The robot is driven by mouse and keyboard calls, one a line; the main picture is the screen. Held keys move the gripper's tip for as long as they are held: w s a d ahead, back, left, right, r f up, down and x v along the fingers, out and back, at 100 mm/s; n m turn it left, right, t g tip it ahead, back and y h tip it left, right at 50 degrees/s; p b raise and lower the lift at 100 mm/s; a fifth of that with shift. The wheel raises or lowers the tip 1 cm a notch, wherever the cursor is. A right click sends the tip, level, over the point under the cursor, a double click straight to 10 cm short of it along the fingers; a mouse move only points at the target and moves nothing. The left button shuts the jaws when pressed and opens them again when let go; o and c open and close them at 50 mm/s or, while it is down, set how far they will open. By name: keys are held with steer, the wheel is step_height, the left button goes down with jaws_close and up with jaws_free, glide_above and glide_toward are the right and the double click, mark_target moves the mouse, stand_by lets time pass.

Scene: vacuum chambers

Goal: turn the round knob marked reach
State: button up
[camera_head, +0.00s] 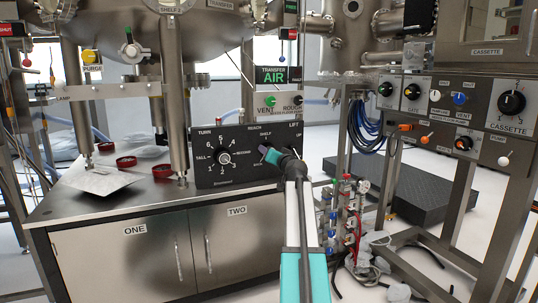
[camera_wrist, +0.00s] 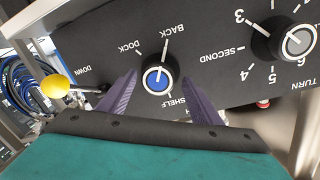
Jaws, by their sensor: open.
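The reach knob (camera_wrist: 157,82) is a round black knob with a blue cap and a white pointer line. In the wrist view it sits on the black panel among the labels BACK, DOCK and SHELF, with the line pointing roughly toward BACK. My gripper (camera_wrist: 160,77) is open, with one purple finger on each side of the knob. I cannot tell whether either finger touches it. In the head view my gripper (camera_head: 270,156) is at the panel (camera_head: 205,178) under the word REACH and hides the knob.
The turn knob (camera_wrist: 298,40) sits beside it on the same panel, and in the head view it is left of my gripper (camera_head: 223,157). A yellow ball (camera_wrist: 55,86) on a lever stands close to my other finger, near DOWN. A steel cabinet (camera_head: 120,265) is below the panel.

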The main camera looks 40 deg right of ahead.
steer(key=p+v, duration=0.4)
steer(key=v, duration=0.9)
steer(key=shift+s+a, duration=0.25)
steer(key=shift+s, duration=0.05)
steer(key=shift+r, duration=0.1)
stand_by(0.9)
